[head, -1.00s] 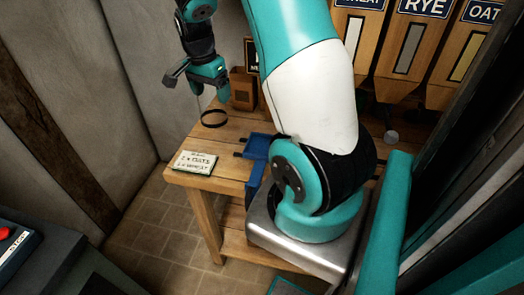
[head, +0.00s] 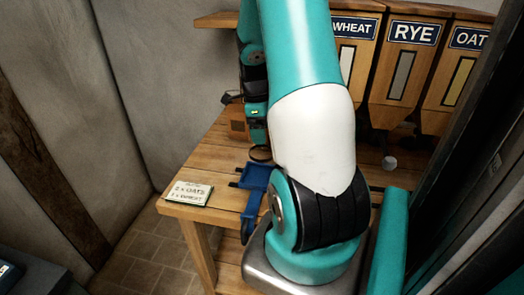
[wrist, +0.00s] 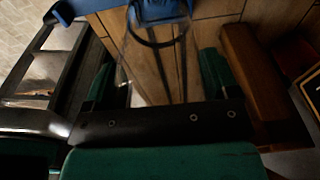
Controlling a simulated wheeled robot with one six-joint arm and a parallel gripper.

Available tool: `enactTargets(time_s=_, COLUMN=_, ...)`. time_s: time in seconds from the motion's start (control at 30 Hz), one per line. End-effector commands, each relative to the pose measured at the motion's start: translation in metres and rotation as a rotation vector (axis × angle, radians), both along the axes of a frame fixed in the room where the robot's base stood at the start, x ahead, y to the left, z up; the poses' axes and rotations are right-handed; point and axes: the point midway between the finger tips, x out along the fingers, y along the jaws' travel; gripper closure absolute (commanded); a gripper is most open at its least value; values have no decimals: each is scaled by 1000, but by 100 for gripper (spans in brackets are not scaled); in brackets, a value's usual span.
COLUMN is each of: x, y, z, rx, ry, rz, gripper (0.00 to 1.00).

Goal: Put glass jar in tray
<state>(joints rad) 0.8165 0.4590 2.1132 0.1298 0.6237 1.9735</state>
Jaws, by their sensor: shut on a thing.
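My gripper (head: 257,130) points down over the wooden table, partly behind my own arm in the head view. In the wrist view its two green fingers (wrist: 158,82) are shut on the clear glass jar (wrist: 155,42), whose dark ring shows beyond the fingertips. In the head view the jar's dark ring (head: 261,154) shows just below the gripper; its clear glass is hard to make out. The blue tray (head: 256,178) is on the table just in front of and below the jar. Part of the tray shows at the top of the wrist view (wrist: 160,10).
A card with writing (head: 188,194) lies at the table's left front. Bins labelled WHEAT (head: 355,60), RYE (head: 410,70) and OAT (head: 468,75) stand behind. A small pale round thing (head: 390,162) is on the right. A brown wooden box (head: 238,122) is behind my gripper.

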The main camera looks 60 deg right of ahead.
Motion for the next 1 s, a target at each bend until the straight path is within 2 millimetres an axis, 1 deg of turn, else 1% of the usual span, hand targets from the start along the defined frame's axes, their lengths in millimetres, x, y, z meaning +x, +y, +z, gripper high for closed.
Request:
enactTargets(time_s=0.03, x=0, y=0, z=-11, rx=5, ry=5, rz=-1, gripper=55)
enactTargets(time_s=0.1, x=-1, y=1, z=-25, rx=3, ry=3, rz=0, gripper=55)
enactTargets(time_s=0.2, x=0, y=0, z=-37, rx=2, ry=2, rz=0, gripper=55)
enactTargets(time_s=0.33, x=0, y=0, z=-48, rx=2, ry=2, rz=1, gripper=55)
enactTargets(time_s=0.5, x=0, y=0, z=-73, rx=3, ry=3, rz=2, gripper=55)
enactTargets(time_s=0.6, x=0, y=0, z=-80, rx=1, ry=0, rz=1, gripper=55)
enactTargets(time_s=0.83, x=1, y=0, z=-81, rx=-1, ry=-1, rz=1, gripper=55)
enactTargets(time_s=0.97, x=0, y=0, z=-85, rx=-1, ry=-1, rz=1, gripper=55)
enactTargets(time_s=1.0, x=0, y=0, z=-84, rx=0, ry=-1, rz=1, gripper=10)
